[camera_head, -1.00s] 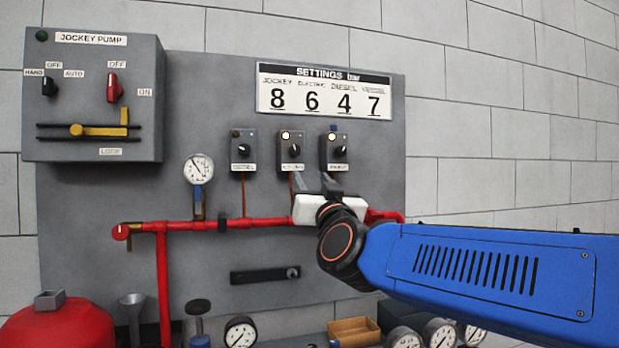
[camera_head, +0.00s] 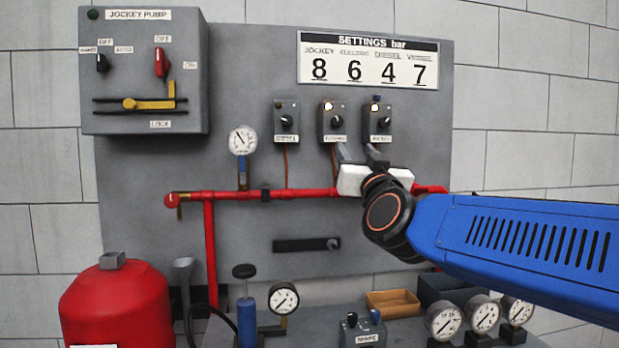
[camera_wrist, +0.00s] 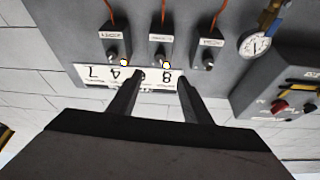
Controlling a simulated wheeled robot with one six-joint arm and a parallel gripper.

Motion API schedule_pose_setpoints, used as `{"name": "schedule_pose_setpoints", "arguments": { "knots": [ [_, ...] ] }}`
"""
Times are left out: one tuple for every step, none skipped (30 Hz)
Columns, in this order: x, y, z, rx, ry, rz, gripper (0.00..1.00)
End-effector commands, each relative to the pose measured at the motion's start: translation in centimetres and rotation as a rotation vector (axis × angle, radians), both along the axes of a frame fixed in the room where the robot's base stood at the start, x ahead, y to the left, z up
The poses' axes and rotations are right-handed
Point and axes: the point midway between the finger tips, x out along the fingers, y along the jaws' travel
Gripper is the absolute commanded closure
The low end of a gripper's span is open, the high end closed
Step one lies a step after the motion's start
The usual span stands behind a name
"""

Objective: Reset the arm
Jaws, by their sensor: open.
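My gripper (camera_head: 358,153) is in front of the grey panel, just below the row of small switch boxes. Its two dark fingers stand apart with nothing between them. In the wrist view, which is upside down, the open fingers (camera_wrist: 157,82) point toward the panel and overlap the settings sign (camera_wrist: 95,75). My blue arm reaches in from the right. The middle switch box (camera_head: 332,122) and right switch box (camera_head: 377,123) are just above the fingertips. I cannot tell how far the fingers are from the panel.
A red pipe (camera_head: 310,194) runs across the panel behind my gripper. The jockey pump box (camera_head: 145,70) is at upper left, with a red tank (camera_head: 115,305) below. Gauges (camera_head: 444,320), a blue hand pump (camera_head: 247,320) and a wooden tray (camera_head: 394,303) stand along the bench. The right wall is clear.

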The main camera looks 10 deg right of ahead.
Motion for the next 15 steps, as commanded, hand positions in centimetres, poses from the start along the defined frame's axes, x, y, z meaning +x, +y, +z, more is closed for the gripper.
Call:
{"name": "schedule_pose_setpoints", "arguments": {
  "knots": [
    [0.0, 0.0, -0.1, -0.001, 0.003, 0.002, 0.55],
    [0.0, 0.0, -0.2, -0.003, 0.007, 0.005, 0.55],
    [-0.1, 0.1, -0.6, -0.006, 0.017, 0.012, 0.55],
    [-0.1, 0.2, -1.0, -0.010, 0.028, 0.020, 0.55],
    [-0.2, 0.3, -1.5, -0.016, 0.045, 0.031, 0.55],
    [-0.3, 0.5, -2.5, -0.025, 0.075, 0.049, 0.55],
    [-0.4, 0.6, -3.5, -0.034, 0.102, 0.066, 0.55],
    [-0.5, 0.8, -4.6, -0.043, 0.134, 0.084, 0.55],
    [-0.8, 1.0, -6.3, -0.056, 0.183, 0.109, 0.55],
    [-1.1, 1.1, -7.7, -0.066, 0.224, 0.128, 0.55],
    [-1.4, 1.3, -9.2, -0.074, 0.266, 0.146, 0.55],
    [-1.9, 1.3, -11.2, -0.086, 0.326, 0.167, 0.55],
    [-2.4, 1.4, -12.7, -0.095, 0.370, 0.182, 0.55],
    [-2.9, 1.3, -14.3, -0.101, 0.417, 0.195, 0.55],
    [-3.6, 1.2, -16.4, -0.110, 0.479, 0.209, 0.55]
  ]
}}
